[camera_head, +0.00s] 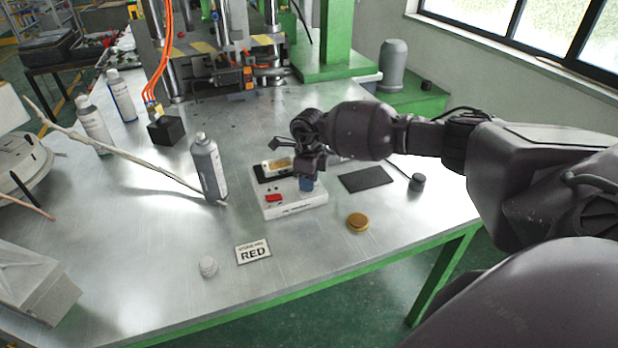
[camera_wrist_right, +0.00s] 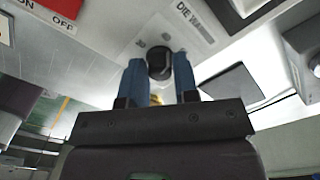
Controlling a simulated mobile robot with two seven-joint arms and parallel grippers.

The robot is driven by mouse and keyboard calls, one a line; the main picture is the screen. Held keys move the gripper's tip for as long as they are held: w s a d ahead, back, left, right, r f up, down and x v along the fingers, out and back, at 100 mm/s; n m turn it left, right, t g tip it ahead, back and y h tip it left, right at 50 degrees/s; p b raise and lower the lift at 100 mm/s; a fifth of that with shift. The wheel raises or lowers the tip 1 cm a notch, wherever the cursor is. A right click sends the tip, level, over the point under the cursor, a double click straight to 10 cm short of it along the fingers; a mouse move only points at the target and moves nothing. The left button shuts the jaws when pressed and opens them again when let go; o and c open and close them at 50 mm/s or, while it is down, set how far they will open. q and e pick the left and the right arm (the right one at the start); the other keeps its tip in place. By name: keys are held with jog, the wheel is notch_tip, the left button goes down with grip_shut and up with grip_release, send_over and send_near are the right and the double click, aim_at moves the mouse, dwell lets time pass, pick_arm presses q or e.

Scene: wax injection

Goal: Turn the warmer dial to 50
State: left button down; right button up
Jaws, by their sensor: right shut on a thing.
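The die warmer (camera_head: 290,211) is a white box on the metal table, with a red switch (camera_head: 273,198) on its left side. My right gripper (camera_head: 307,184) points down over the right part of the warmer. In the right wrist view the black round dial (camera_wrist_right: 159,62) sits between the two blue fingers (camera_wrist_right: 160,80) of that gripper, which is shut on it. The ON and OFF lettering (camera_wrist_right: 45,20) shows beside the switch there. The dial's number marks are too small to read, and in the head view the gripper hides the dial. My left gripper is not in view.
A grey spray can (camera_head: 208,168) stands left of the warmer, with a long pale stick beside it. A dark mat (camera_head: 366,179) lies to the right.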

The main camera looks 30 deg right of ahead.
jog(key=m+p, duration=0.1)
jog(key=m, duration=0.2)
jog(key=shift+r+m, duration=0.1)
jog(key=shift+m, duration=0.2)
jog(key=shift+m+p, duration=0.6)
jog(key=shift+m, duration=1.3)
jog(key=o, duration=0.9)
notch_tip(320, 180, up, 11)
jog(key=shift+f, duration=0.2)
